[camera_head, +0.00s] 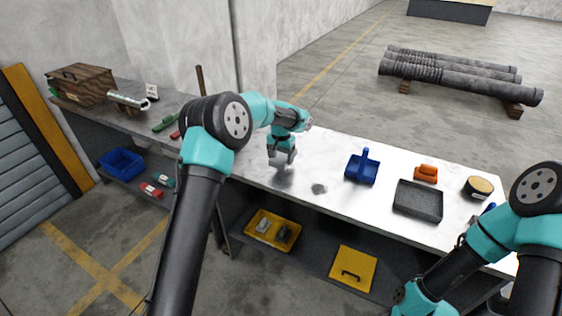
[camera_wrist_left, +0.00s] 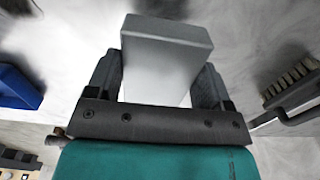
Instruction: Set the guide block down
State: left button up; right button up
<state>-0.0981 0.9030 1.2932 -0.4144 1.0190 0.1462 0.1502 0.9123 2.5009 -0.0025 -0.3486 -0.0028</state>
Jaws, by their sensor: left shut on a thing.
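The guide block is a plain light-grey box (camera_wrist_left: 162,65). In the left wrist view it sits between the two dark fingers of my left gripper (camera_wrist_left: 160,85), which is shut on it. In the head view my left gripper (camera_head: 282,155) points down over the white workbench (camera_head: 325,160), near its front edge, and the grey block (camera_head: 281,168) shows just below it. I cannot tell whether the block touches the bench top. My right arm shows at the lower right of the head view, but its fingertips are not visible.
A green brush (camera_head: 165,122) lies at left.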

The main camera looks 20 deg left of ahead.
aim_at(281, 159)
pick_arm(q)
jog(key=shift+w+a+r, duration=0.1)
jog(key=shift+w+a, duration=0.2)
jog(key=shift+w, duration=0.55)
jog(key=shift+w, duration=0.25)
jog(key=shift+f, duration=1.75)
jog(key=shift+f, duration=0.15)
jog(key=o, duration=1.9)
jog(key=shift+s+f, duration=0.1)
jog(key=shift+f, duration=0.05)
jog(key=shift+c, duration=0.2)
notch_tip(281, 159, up, 12)
jog(key=shift+r, duration=0.1)
